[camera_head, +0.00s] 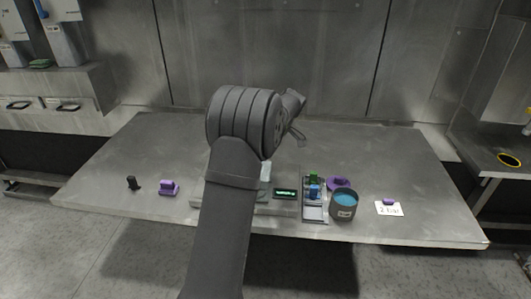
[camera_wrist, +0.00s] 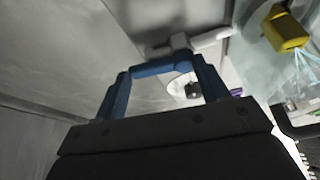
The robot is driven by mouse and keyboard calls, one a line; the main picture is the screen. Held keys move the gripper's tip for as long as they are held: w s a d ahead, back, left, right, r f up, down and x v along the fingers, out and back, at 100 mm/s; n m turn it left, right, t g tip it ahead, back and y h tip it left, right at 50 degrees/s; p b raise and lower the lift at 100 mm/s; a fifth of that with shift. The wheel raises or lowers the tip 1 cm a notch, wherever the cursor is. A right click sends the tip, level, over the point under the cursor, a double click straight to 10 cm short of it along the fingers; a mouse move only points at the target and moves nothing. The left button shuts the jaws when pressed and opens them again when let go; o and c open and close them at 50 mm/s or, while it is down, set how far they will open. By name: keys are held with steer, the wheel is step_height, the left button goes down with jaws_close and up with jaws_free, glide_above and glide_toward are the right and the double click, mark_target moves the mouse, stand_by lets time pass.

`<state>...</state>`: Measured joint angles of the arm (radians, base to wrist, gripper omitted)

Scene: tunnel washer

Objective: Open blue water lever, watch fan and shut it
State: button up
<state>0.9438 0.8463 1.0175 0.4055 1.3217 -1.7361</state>
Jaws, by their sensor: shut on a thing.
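My gripper (camera_wrist: 160,69) shows in the wrist view, its two bluish fingers spread wide. It is shut on a blue bar (camera_wrist: 154,68) that spans between the fingers and looks like the blue water lever. A pale grey pipe-like fitting (camera_wrist: 208,39) lies just beyond the bar. A yellow block (camera_wrist: 286,31) with pale blue strands hanging from it is at the upper right; I cannot tell whether it is the fan. In the head view my arm hides the lever and most of the apparatus behind it.
On the metal table (camera_head: 110,160) stand a black piece (camera_head: 133,184), a purple block (camera_head: 169,187), a small lit display (camera_head: 285,193), a tray (camera_head: 314,213) with green and blue blocks, a grey cup (camera_head: 344,208) and a white card (camera_head: 388,210). The table's left side is mostly clear.

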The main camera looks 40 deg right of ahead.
steer(key=o, duration=1)
steer(key=v, duration=1.7)
steer(key=shift+r, duration=0.15)
steer(key=shift+s, duration=0.1)
steer(key=x, duration=1.7)
